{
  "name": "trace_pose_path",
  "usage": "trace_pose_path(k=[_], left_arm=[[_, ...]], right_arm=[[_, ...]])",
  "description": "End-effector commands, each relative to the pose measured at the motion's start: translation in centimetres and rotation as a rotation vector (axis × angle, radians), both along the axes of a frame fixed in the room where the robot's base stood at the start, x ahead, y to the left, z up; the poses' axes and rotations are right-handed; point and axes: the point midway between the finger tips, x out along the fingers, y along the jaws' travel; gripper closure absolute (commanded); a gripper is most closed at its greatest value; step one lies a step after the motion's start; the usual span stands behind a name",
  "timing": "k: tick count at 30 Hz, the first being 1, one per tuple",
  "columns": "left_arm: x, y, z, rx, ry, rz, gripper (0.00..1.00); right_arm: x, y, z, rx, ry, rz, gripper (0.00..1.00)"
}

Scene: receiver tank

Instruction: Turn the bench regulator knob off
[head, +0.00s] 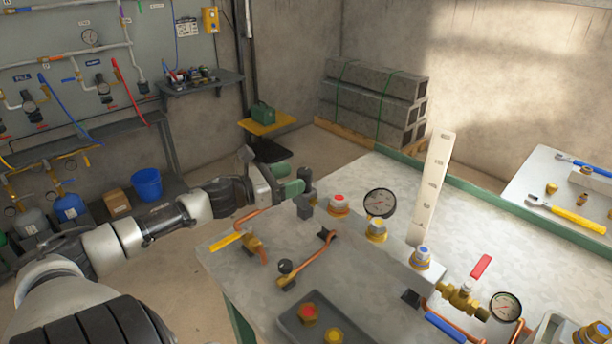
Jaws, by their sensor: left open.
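The grey-topped bench (330,262) fills the lower middle of the head view. My left gripper (306,196) is open over its far left part, beside the red-capped brass fitting (338,203). I cannot tell whether its dark fingers touch anything. A yellow-capped fitting (377,230) and a blue-capped fitting (421,258) stand in the same row. A small black round knob (285,266) stands nearer, at the end of a copper pipe. I cannot tell which part is the regulator knob; the gripper may hide it. My right gripper is not in view.
A round gauge (380,203) and a tall pale upright strip (433,188) stand by the row. A yellow-handled valve (250,244) is at the left edge. A red-handled valve (463,297) and another gauge (505,306) are at right. A grey tray (290,322) is in front.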

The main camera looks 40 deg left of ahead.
Motion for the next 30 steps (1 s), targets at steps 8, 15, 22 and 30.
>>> trace_pose_path(k=[8,15,22,30], left_arm=[[2.7,-0.9,0.2,-0.001,-0.002,0.002,0.33],[3.9,-1.4,0.1,0.0,0.0,0.001,0.33],[4.1,-1.5,0.0,0.001,0.001,0.001,0.33],[4.1,-1.5,0.0,0.0,0.001,0.001,0.54]], right_arm=[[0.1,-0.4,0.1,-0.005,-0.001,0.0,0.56],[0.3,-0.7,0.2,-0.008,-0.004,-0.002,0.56],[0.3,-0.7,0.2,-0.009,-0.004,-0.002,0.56],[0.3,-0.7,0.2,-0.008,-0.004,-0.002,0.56]])
